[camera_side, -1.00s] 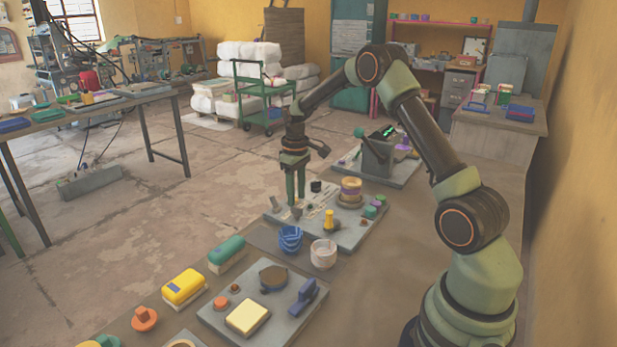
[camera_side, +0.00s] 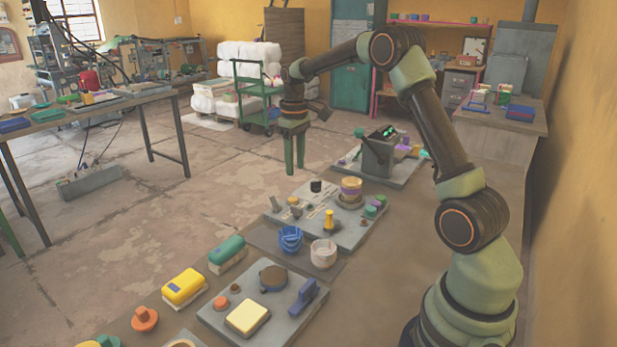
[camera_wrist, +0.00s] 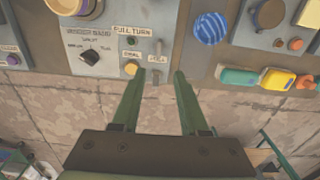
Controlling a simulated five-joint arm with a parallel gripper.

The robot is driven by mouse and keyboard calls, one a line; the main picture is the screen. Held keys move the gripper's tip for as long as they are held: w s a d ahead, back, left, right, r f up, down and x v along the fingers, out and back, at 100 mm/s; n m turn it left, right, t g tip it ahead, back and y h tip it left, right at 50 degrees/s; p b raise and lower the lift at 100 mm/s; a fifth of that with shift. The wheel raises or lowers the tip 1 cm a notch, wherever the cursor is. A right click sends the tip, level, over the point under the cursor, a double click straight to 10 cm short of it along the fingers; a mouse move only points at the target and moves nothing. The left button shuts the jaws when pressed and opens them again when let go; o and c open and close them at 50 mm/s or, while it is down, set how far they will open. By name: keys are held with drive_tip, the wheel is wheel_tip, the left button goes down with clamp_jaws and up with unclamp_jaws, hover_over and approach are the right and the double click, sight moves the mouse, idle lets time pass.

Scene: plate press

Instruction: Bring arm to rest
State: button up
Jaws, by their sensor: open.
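A black dial (camera_wrist: 90,57) is left of the fingers. My arm is raised and bent, reaching over the bench.
A nearer grey board (camera_side: 222,318) holds a blue handle and a yellow block. Open floor lies left of the bench.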

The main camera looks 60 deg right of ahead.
drive_tip(key=s+a+r+t, duration=0.3)
drive_tip(key=s+a+r, duration=0.5)
drive_tip(key=a, duration=0.4)
drive_tip(key=s+a+t, duration=0.2)
drive_tip(key=s+a, duration=0.5)
drive_tip(key=s, duration=0.2)
drive_tip(key=shift+s+a+t, duration=0.25)
drive_tip(key=shift+s+t, duration=0.05)
